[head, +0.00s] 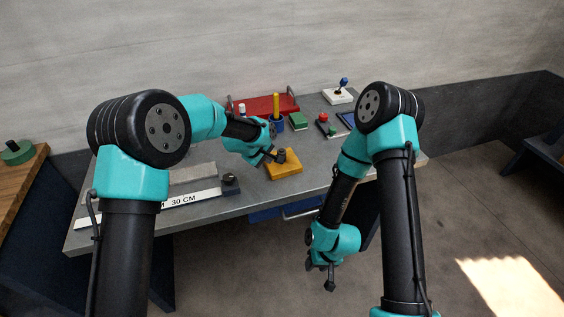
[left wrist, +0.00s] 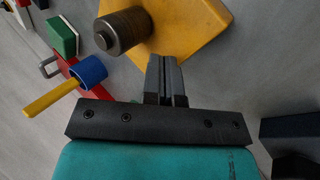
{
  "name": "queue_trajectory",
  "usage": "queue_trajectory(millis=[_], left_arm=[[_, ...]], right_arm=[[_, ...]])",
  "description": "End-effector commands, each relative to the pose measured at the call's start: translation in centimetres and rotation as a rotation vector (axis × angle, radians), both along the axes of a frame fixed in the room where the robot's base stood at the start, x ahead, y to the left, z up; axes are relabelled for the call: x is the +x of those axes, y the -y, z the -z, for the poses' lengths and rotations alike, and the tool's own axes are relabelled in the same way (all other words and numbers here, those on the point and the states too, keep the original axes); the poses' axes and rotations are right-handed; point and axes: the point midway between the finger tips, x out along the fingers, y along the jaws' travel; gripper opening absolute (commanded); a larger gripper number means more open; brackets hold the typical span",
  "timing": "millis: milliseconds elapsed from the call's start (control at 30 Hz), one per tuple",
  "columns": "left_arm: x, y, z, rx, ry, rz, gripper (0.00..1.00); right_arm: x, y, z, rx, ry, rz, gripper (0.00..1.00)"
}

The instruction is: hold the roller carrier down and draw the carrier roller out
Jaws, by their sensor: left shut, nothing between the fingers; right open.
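The yellow roller carrier (head: 288,170) lies on the grey table near its front edge; it also fills the top of the left wrist view (left wrist: 195,30). The carrier roller (head: 282,156), a dark grey cylinder with a small end pin, stands on the carrier; in the left wrist view the roller (left wrist: 122,32) is left of my fingers. My left gripper (head: 269,158) is shut and empty. Its fingertips (left wrist: 164,62) are at the carrier's edge beside the roller; I cannot tell whether they touch. My right gripper (head: 320,274) is open and empty, hanging low in front of the table.
A blue cup (head: 276,126) with a yellow stick, a green block (head: 299,121), a red tray (head: 266,104) and a red-button box (head: 324,125) stand behind the carrier. A white ruler (head: 190,198) and a dark knobbed piece (head: 230,184) lie to the left. Table right of the carrier is clear.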

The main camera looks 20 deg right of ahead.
Motion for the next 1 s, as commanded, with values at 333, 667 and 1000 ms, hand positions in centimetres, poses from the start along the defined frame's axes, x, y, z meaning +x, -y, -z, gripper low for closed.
queue_trajectory(millis=[333, 667, 1000], left_arm=[[0.0, 0.0, 0.0, 0.0, 0.0, 0.0, 0.0], [0.0, 0.0, 0.2, 0.0, 0.0, 0.0, 0.0], [0.0, 0.0, 0.73, 0.001, 0.0, 0.0, 0.0]], right_arm=[[0.0, 0.0, 0.0, 0.0, 0.0, 0.0, 0.43], [0.0, 0.0, 0.0, 0.0, 0.0, 0.0, 0.43], [0.0, 0.0, 0.0, 0.0, 0.0, 0.0, 0.43]])
